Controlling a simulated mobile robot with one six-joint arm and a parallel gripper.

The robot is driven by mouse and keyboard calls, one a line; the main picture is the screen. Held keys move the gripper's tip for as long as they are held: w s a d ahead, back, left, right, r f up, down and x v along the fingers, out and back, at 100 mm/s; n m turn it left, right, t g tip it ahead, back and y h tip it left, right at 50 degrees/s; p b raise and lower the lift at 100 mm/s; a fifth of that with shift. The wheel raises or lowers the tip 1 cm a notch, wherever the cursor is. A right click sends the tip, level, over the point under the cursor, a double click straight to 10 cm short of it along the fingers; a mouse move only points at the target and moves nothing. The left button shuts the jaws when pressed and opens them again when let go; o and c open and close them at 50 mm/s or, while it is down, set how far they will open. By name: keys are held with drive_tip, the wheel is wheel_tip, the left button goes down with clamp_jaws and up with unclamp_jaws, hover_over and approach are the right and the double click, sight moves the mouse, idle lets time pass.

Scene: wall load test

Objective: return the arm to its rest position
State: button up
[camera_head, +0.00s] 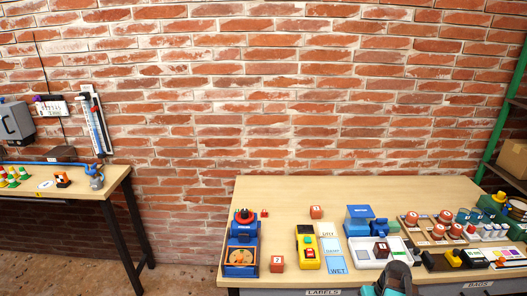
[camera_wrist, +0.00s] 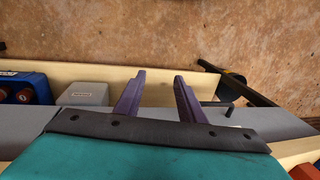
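My gripper (camera_wrist: 158,88) shows in the wrist view with two purple fingers standing apart. Nothing is held between them. A teal part of my arm fills the bottom of that view. In the head view, a dark and teal part of my arm rises at the bottom edge, in front of the right workbench (camera_head: 285,195). My fingertips cannot be made out there.
A second table (camera_head: 104,186) stands left, with floor between. The brick wall (camera_head: 250,90) is behind.

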drive_tip(key=s+a+f+g+b, duration=0.1)
drive_tip(key=s+a+f+g, duration=0.1)
drive_tip(key=s+a+f, duration=0.4)
drive_tip(key=s+a+f+g, duration=0.1)
drive_tip(key=s+a+f, duration=0.2)
drive_tip(key=a+f, duration=0.45)
drive_tip(key=s+a+f+g+h, duration=0.1)
drive_tip(key=s+a+f, duration=0.2)
drive_tip(key=s, duration=0.3)
drive_tip(key=s+a+f+n+g+h+b, duration=0.1)
drive_tip(key=s+a+f+g, duration=0.1)
drive_tip(key=s+a+f, duration=0.2)
drive_tip(key=s+a, duration=0.1)
drive_tip(key=s, duration=0.2)
